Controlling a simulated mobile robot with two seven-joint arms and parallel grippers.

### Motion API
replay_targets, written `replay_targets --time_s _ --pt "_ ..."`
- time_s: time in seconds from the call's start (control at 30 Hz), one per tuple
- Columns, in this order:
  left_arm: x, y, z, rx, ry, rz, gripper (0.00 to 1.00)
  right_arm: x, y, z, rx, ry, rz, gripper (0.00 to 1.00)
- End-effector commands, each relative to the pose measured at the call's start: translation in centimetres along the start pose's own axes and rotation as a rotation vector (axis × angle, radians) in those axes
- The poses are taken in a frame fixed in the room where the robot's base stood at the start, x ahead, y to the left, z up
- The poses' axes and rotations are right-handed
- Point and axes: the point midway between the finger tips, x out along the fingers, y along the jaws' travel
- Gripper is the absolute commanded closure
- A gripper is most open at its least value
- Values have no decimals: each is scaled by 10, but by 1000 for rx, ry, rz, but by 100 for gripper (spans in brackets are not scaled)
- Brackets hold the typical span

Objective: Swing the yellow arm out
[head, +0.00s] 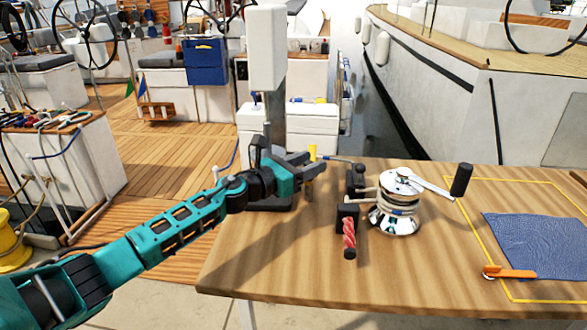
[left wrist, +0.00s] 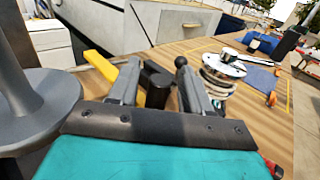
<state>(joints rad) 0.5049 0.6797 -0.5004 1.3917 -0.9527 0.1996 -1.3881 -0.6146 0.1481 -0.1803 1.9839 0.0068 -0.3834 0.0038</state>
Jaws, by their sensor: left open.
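The yellow arm (head: 312,152) shows only as a small yellow piece beside my left gripper (head: 308,165), at the left back of the wooden table. In the left wrist view a yellow bar (left wrist: 101,66) runs behind the left finger, and more yellow shows between the fingers under a dark block (left wrist: 157,76). My left gripper (left wrist: 158,85) is open, with its fingers on either side of that block. I cannot tell whether they touch it. The fingers hide part of the yellow arm. My right gripper is not in view.
A chrome winch (head: 395,212) with a black-gripped handle (head: 461,180) stands right of the gripper. A red twisted piece (head: 349,234) juts forward beside it. Blue cloth (head: 535,243) and an orange-handled tool (head: 512,273) lie at the right. A grey post (head: 272,115) rises behind my arm.

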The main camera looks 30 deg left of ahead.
Motion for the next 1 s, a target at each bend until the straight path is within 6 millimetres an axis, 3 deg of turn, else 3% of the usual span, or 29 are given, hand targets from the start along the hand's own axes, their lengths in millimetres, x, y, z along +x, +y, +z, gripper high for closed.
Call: replay_targets --time_s 0.6,1.0 --pt "-100 0 -2 1 3 -1 52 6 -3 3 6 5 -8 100" --pt "-125 0 0 1 0 -1 52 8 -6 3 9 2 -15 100"
